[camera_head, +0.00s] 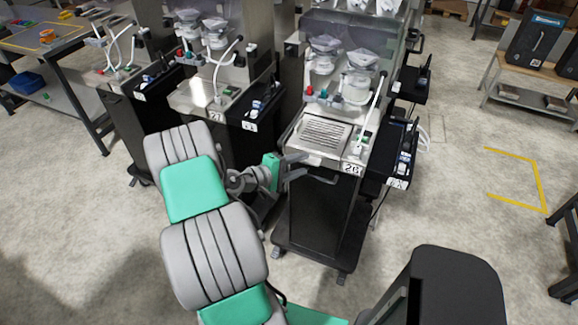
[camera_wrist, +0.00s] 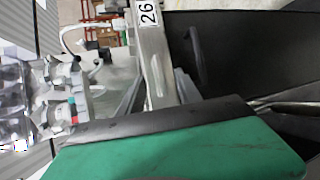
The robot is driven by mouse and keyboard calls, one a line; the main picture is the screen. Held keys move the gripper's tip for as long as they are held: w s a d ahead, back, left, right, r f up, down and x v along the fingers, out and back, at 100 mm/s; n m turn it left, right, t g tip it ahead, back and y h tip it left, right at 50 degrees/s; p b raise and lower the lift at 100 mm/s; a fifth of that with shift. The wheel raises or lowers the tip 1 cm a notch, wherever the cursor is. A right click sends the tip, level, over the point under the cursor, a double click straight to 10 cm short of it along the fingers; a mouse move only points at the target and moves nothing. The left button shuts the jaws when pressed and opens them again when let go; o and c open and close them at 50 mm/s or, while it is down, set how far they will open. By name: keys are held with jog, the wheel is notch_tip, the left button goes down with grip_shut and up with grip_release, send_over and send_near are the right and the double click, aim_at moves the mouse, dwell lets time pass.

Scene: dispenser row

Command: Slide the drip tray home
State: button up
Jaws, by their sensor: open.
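The drip tray (camera_head: 322,133) is a steel tray with a slotted top. It sits at the front of the dispenser labelled 26 (camera_head: 325,70), below its nozzles. How far it stands out from its seat is hard to tell. My gripper (camera_head: 303,166) is open and empty, at the left front corner of that dispenser, close to the tray's steel front edge. I cannot tell if it touches. In the wrist view, the steel front edge (camera_wrist: 157,75) with the label 26 runs upright, and a dark handle (camera_wrist: 196,50) shows on the black front beside it.
Similar dispensers stand to the left, one labelled 27 (camera_head: 205,95). A narrow black unit (camera_head: 392,165) adjoins on the right. A workbench (camera_head: 50,38) is at far left and a wooden table (camera_head: 540,65) at far right. The floor in front and to the right is open.

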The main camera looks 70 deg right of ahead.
jog(key=shift+s+d+f, duration=0.2)
jog(key=shift+s+d, duration=0.2)
jog(key=shift+d, duration=0.15)
grip_shut()
dwell(1.0)
grip_release()
